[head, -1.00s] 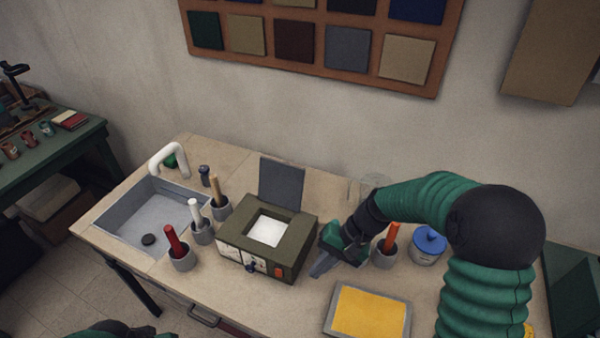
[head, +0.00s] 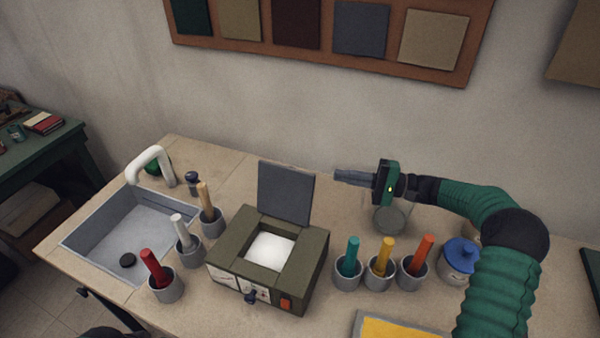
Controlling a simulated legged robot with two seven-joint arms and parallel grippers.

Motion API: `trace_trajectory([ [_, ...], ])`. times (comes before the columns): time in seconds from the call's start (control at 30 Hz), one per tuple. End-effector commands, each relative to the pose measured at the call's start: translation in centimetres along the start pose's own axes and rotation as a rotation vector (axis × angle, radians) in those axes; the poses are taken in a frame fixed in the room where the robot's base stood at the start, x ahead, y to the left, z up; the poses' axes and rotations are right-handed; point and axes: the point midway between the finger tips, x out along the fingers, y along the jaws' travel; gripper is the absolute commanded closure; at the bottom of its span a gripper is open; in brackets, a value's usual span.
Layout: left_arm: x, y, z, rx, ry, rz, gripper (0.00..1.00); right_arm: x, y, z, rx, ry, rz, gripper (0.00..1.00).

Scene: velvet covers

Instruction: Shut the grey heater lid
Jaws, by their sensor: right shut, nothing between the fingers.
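The olive heater box (head: 225,250) stands on the bench with a white block or fill in its square opening. Its grey lid (head: 286,193) stands open, close to upright at the back edge of the box. My right gripper (head: 337,176) is shut and empty. In the picture it is just right of the lid's upper right edge, pointing left, with a small gap between them. I cannot tell its exact depth relative to the lid. My left gripper is not in view.
Cups with coloured handles stand right (head: 348,270) and left (head: 166,284) of the heater. A clear glass jar (head: 391,219) is below my right gripper. A blue-lidded pot (head: 460,258), a yellow-filled tray (head: 400,328) and a sink (head: 140,232) with a white tap are also there.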

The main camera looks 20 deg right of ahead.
Motion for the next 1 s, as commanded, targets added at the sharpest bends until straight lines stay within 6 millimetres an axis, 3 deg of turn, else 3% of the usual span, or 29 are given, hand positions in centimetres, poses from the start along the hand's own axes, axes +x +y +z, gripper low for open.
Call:
trace_trajectory([
  [0.07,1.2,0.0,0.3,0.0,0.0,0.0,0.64,-0.1,1.1,-0.4,-0.001,0.001,-0.003,1.0],
  [0.23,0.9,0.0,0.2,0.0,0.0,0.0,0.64,0.8,0.9,-0.4,0.001,-0.002,-0.004,1.0],
  [0.7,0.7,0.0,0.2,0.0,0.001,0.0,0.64,9.2,1.0,-0.5,0.002,-0.001,-0.001,1.0],
  [1.0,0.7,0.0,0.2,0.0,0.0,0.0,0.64,9.9,1.0,-0.6,0.002,0.002,-0.002,1.0],
])
